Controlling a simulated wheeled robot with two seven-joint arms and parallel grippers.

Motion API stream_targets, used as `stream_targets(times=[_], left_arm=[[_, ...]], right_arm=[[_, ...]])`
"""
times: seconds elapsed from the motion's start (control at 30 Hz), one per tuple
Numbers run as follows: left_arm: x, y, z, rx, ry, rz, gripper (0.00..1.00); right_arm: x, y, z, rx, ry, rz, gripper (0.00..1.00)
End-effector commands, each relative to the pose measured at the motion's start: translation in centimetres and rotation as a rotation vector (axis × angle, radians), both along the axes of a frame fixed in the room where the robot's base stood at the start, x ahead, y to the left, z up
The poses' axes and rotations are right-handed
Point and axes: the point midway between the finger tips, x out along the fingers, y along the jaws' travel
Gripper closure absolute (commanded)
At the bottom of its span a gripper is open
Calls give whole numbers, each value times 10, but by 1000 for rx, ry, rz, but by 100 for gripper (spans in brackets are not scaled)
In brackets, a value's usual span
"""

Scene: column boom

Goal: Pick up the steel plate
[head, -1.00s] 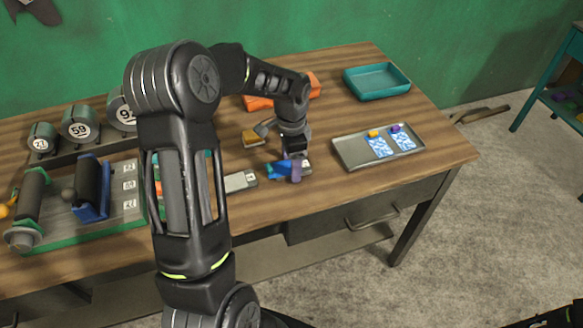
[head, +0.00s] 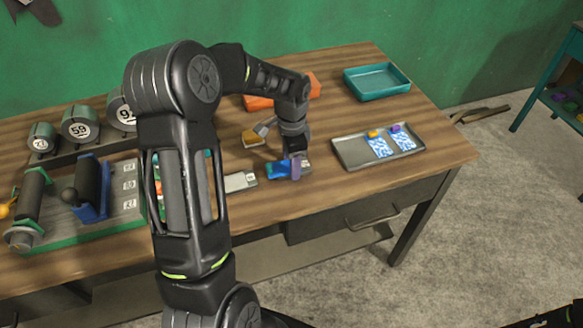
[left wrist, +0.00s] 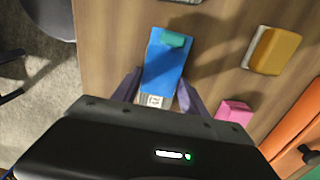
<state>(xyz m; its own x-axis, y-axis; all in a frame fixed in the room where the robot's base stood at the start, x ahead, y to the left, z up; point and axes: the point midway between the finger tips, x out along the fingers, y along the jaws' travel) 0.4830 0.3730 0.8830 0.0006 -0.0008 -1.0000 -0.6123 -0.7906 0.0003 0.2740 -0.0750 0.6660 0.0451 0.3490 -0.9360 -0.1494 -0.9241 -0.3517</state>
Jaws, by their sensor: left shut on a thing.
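A flat steel plate with a blue top (left wrist: 165,65) and a grey labelled end shows in the left wrist view, with a small teal block on it. In the head view its blue part (head: 278,170) lies at the middle of the table. My left gripper (head: 294,170) reaches down over it. Its purple fingers (left wrist: 160,92) stand on both sides of the labelled end and are shut on it. Whether the plate touches the table I cannot tell. A bare grey labelled plate (head: 240,181) lies just left of it in the head view.
A grey tray (head: 342,150) with blue-patterned cards is to the right, a teal tray (head: 376,82) behind it. A yellow piece (left wrist: 275,52) and pink block (left wrist: 235,111) lie beside the gripper. An orange object (head: 313,86) is behind. Weights and a rack fill the left.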

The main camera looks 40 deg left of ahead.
Motion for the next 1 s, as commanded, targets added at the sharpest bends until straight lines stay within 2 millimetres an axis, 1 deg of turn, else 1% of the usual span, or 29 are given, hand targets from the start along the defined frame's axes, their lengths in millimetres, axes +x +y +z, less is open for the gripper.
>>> stream_targets(times=[0.27,0.43,0.57,0.8,0.9,1.0], left_arm=[[1,0,1,1,-2,0,100],[2,0,11,2,-4,0,100],[2,0,29,2,-8,0,100],[2,0,74,2,-7,0,100],[1,0,88,1,-5,-1,100],[1,0,98,2,-4,0,100]], right_arm=[[0,0,0,0,0,0,38],[0,0,-2,1,0,0,38],[1,0,-6,2,-2,1,38],[2,1,-12,3,-4,2,38],[2,1,-13,3,-5,1,38],[2,1,-13,4,-6,1,38]])
